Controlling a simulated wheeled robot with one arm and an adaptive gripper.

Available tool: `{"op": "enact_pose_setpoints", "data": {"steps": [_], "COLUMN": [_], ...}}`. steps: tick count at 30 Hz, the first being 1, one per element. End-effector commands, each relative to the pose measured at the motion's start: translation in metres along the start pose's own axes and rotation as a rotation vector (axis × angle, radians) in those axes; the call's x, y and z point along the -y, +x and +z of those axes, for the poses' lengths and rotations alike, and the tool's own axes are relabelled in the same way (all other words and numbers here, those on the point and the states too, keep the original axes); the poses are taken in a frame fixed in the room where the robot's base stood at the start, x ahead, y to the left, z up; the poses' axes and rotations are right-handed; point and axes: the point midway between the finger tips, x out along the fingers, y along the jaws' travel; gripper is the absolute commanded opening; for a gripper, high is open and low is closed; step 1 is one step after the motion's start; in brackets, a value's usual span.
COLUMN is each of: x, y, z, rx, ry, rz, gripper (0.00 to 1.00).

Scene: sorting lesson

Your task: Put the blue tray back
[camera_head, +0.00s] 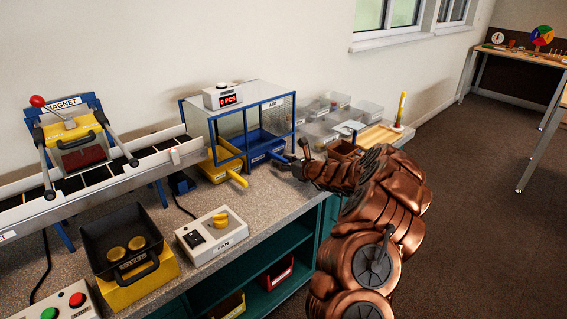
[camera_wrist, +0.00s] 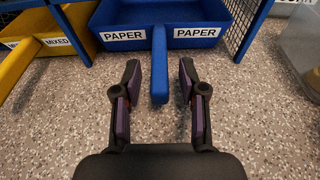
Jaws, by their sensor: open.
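The blue tray (camera_head: 258,146) with a PAPER label sits under the blue-framed wire cage marked AIR. Its front shows in the wrist view (camera_wrist: 204,38), with a blue handle (camera_wrist: 160,70) sticking out toward me. My gripper (camera_head: 300,158) is in front of the tray at the counter. In the wrist view my gripper (camera_wrist: 160,75) is open, with one finger on each side of the handle and a gap on both sides. The fingers appear apart from the handle.
A yellow tray (camera_head: 220,168) marked MIXED stands directly left of the blue tray. Clear bins (camera_head: 322,132) and a wooden tray (camera_head: 380,136) stand to the right.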

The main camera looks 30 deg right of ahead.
Motion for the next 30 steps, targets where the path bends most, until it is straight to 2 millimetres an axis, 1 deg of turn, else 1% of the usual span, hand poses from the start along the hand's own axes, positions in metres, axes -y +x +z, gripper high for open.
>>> {"op": "enact_pose_setpoints", "data": {"steps": [9,14,17,24,30], "x": [0.001,0.002,0.002,0.002,0.001], "y": [-0.001,-0.013,-0.026,-0.068,-0.097], "z": [0.000,0.002,0.002,0.003,0.000], "rx": [0.000,0.002,0.004,0.006,0.002], "ry": [0.000,0.001,0.003,0.001,0.002], "rz": [-0.001,-0.004,-0.005,-0.003,-0.002], "gripper": [0.45,0.45,0.45,0.45,0.45]}}
